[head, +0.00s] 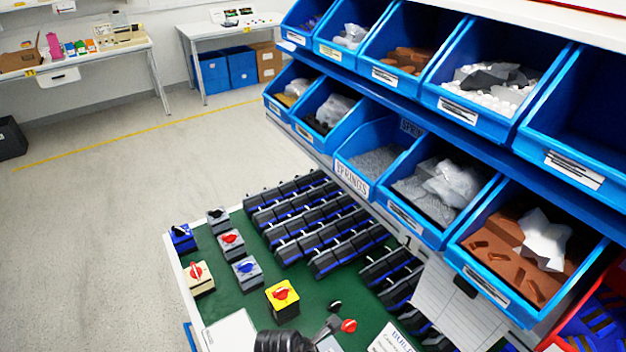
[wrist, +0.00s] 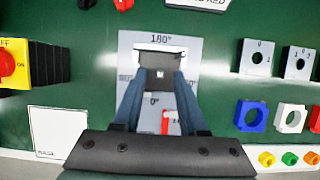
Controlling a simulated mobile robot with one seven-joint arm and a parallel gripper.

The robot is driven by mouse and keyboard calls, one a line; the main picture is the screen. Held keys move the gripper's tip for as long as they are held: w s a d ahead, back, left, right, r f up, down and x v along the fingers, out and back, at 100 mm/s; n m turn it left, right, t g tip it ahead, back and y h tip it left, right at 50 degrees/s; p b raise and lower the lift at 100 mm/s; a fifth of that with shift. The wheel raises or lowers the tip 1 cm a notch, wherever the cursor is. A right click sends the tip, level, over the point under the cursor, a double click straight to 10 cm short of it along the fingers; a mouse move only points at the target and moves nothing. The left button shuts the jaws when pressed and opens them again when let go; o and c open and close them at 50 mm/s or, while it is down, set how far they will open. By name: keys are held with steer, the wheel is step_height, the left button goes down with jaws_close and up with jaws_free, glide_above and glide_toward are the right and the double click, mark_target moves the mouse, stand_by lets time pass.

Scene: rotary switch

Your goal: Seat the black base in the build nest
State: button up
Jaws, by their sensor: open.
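In the wrist view, my gripper (wrist: 160,88) points down at the build nest, its two blue-grey fingers apart. A dark block (wrist: 160,72), which looks like the black base, shows between the fingertips with a small light square at its centre. The fingers stand along its left and right sides; whether they touch it is unclear. The nest's white plate (wrist: 193,72) is marked 180° at the top and 0° below. A pale bar (wrist: 160,50) crosses just beyond the block. I cannot tell how deep the block sits. A red part (wrist: 167,122) shows low between the fingers.
Rows of black bases (head: 300,215) fill the green table (head: 235,280), with finished switches (head: 283,300) at left. Blue bins (head: 470,205) overhang the right side. Switch plates (wrist: 257,58) and square rings (wrist: 251,116) lie right of the nest, a white card (wrist: 57,132) left.

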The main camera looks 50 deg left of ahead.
steer(key=v, duration=0.9)
steer(key=shift+r, duration=0.15)
